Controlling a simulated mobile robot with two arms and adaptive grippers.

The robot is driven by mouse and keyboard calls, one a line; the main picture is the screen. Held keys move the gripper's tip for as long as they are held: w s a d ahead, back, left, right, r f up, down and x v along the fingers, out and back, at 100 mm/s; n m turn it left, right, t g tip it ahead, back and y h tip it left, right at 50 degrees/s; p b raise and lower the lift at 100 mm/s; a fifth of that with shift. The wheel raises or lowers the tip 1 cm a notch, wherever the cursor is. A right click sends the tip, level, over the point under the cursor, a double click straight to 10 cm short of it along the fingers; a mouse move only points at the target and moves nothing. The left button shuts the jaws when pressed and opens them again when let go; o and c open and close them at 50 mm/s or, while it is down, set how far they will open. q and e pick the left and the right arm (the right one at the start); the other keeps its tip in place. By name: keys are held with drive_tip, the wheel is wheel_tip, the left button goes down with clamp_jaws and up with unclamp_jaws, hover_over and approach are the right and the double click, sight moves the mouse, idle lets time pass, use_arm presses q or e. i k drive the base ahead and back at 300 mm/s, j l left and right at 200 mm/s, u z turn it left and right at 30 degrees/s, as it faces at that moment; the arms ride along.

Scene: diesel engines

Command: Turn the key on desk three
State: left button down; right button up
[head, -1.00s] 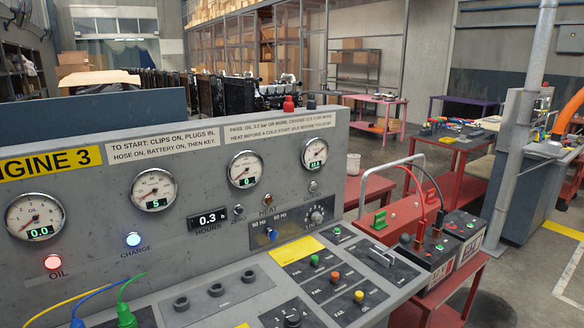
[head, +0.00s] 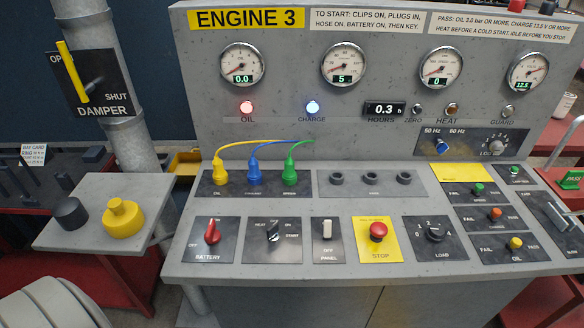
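Desk three (head: 345,273) is the grey sloping console under the ENGINE 3 sign (head: 246,18). The key switch (head: 272,231) sits on a black plate on its front row, marked HEAT, ON and START; its exact setting is too small to tell. Left of it is the red battery switch (head: 212,232), its handle roughly upright. Yellow (head: 220,173), blue (head: 254,173) and green (head: 290,173) plugs sit in the sockets behind. The oil lamp (head: 247,107) glows red and the charge lamp (head: 312,107) blue-white. Neither gripper is in view.
Right of the key are a white panel rocker (head: 327,230), a red stop button (head: 377,231) and a load knob (head: 435,232).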

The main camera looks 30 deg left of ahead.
sight(273, 236)
drive_tip(key=k+u, duration=0.15)
drive_tip(key=u, duration=0.85)
drive_tip(key=l+z, duration=0.25)
drive_tip(key=l, duration=0.3)
drive_tip(key=k+l+z, duration=0.2)
drive_tip(key=k+l, duration=0.1)
